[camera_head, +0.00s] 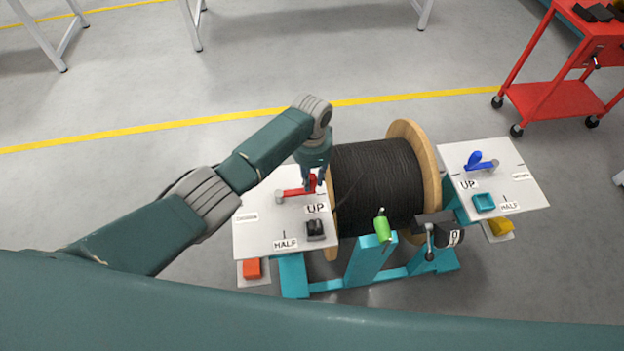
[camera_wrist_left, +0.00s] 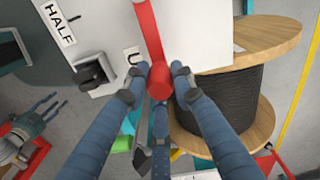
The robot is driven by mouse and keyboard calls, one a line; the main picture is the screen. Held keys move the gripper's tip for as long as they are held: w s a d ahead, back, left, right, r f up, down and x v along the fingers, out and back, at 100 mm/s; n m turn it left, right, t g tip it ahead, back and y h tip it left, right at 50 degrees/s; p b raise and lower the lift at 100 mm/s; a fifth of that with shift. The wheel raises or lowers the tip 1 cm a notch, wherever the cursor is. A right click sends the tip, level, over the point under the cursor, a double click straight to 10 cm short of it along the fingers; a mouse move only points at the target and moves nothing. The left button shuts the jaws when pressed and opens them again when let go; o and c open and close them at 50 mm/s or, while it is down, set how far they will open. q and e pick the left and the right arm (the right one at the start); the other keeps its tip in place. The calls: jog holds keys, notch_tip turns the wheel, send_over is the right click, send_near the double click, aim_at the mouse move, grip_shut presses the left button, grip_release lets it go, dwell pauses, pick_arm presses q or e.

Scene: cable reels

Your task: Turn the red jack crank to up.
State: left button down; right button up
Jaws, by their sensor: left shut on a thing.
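The red jack crank (camera_head: 297,191) is on the left white panel (camera_head: 262,232). Its arm points right from the grey pivot, close to the UP label (camera_head: 316,208). My left gripper (camera_head: 313,181) is over the crank's outer end. In the left wrist view the gripper's fingers (camera_wrist_left: 161,88) are shut around the red handle (camera_wrist_left: 158,84), and the red crank arm (camera_wrist_left: 147,30) runs away to the top. The HALF label (camera_head: 285,244) is at the panel's front edge. What seems to be my right gripper (camera_wrist_left: 35,122) shows at lower left in the wrist view; its opening is unclear.
The black cable reel (camera_head: 376,182) with wooden flanges stands close right of the gripper. A dark block (camera_head: 315,229) sits on the left panel. A green handle (camera_head: 382,225) is in front of the reel. The right panel has a blue crank (camera_head: 482,165). A red cart (camera_head: 560,100) stands far right.

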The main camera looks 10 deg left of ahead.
pick_arm(q)
jog(key=shift+w+r, duration=0.15)
jog(key=shift+w, duration=0.1)
jog(key=c, duration=1.7)
grip_release()
jog(key=shift+o, duration=1.3)
jog(key=shift+s, duration=0.1)
notch_tip(320, 180, up, 12)
jog(key=shift+f, duration=0.2)
